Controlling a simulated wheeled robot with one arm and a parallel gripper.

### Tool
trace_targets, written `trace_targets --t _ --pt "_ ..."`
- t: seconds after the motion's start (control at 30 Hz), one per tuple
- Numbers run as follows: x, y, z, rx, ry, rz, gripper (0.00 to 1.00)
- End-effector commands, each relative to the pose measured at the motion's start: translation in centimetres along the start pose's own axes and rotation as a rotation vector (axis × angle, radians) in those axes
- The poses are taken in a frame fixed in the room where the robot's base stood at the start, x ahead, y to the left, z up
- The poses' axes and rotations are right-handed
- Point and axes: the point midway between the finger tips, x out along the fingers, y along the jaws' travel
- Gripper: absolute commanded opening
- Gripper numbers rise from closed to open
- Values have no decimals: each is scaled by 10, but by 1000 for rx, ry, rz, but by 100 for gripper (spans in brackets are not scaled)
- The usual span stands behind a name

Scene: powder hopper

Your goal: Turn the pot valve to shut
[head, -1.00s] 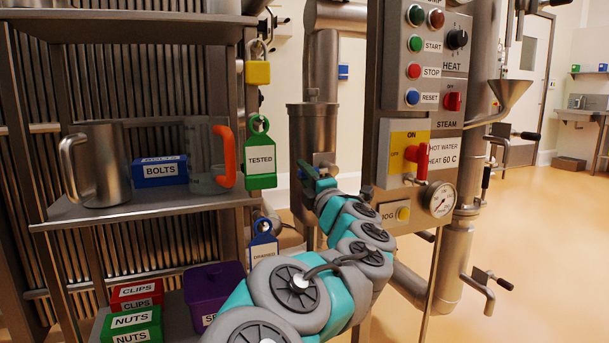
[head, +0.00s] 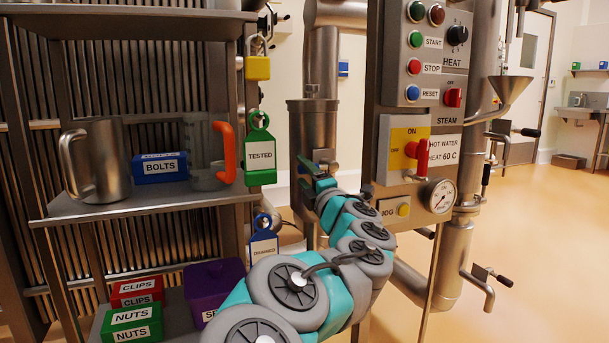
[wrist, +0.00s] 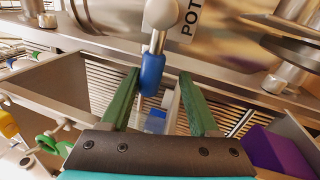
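The pot valve's lever, with a blue grip (wrist: 152,70) on a metal stem, shows in the wrist view near a label reading "POT". The lever hangs toward my gripper (wrist: 158,74). The fingers are apart and hold nothing. In the head view my gripper (head: 314,167) is at the front of the steel pot (head: 314,128), and the lever cannot be made out there.
A steel shelf (head: 160,206) with a mug (head: 103,160) and bins stands left. A control panel with a red steam handle (head: 417,154) and a gauge (head: 439,196) stands close on the right. Tags hang from the shelf post. Open floor lies far right.

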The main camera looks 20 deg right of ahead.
Motion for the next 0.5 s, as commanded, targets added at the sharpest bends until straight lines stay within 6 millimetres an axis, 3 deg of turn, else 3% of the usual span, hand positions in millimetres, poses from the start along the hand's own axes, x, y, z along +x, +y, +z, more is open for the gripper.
trace_targets --t 0.33,0.5 --pt "0 3 0 0 1 4 59" --pt "-10 3 0 0 -2 3 59"
